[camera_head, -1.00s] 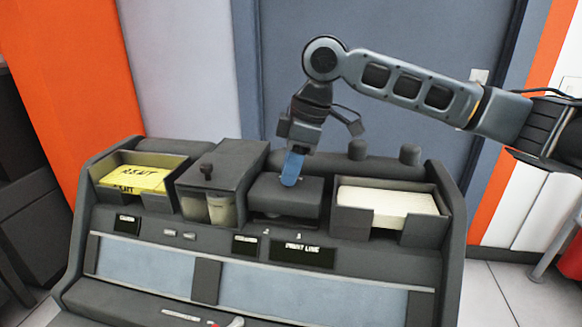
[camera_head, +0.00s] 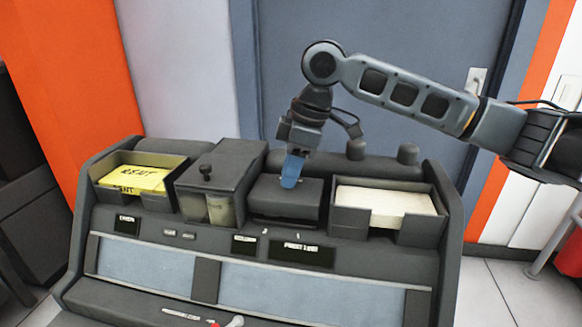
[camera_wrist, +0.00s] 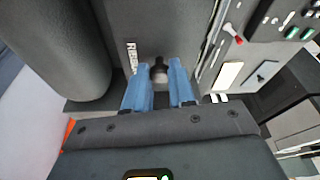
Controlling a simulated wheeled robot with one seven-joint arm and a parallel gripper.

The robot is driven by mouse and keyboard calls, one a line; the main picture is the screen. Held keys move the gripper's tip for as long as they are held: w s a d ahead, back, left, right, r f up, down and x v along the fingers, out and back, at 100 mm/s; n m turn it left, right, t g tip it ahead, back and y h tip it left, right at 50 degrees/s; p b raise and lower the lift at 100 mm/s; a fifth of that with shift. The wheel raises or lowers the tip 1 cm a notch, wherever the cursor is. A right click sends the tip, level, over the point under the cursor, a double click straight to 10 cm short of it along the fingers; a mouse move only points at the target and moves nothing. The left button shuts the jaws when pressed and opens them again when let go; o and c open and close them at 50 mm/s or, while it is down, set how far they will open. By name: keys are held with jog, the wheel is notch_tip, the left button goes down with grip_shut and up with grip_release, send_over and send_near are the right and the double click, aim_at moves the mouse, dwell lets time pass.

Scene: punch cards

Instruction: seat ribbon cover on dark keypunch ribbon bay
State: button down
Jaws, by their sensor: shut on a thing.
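The dark grey ribbon cover (camera_head: 268,190) is a block on the ribbon bay, in the middle of the dark keypunch (camera_head: 150,225). My gripper (camera_head: 291,182) points down at its top. In the wrist view, the blue fingers (camera_wrist: 160,85) are shut on a small dark knob (camera_wrist: 159,68) on the cover's grey top (camera_wrist: 185,25). A white label with dark letters (camera_wrist: 131,58) lies beside the knob. The cover looks about level. The ribbon bay is hidden under it, and I cannot tell whether the cover rests fully down.
A box with a black knob (camera_head: 206,172) and pale cylinders stands close to the left. A tray of yellow cards (camera_head: 140,180) is further left. A tray of white cards (camera_head: 385,200) is close on the right.

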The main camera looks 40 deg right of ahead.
jog(key=shift+f, duration=0.25)
dwell(0.4)
jog(key=shift+f, duration=0.35)
jog(key=shift+f+b, duration=0.25)
jog(key=shift+b, duration=0.05)
dwell(0.4)
jog(key=shift+f, duration=0.25)
jog(key=shift+f, duration=0.4)
dwell(1.0)
jog(key=shift+c, duration=2.4)
grip_release()
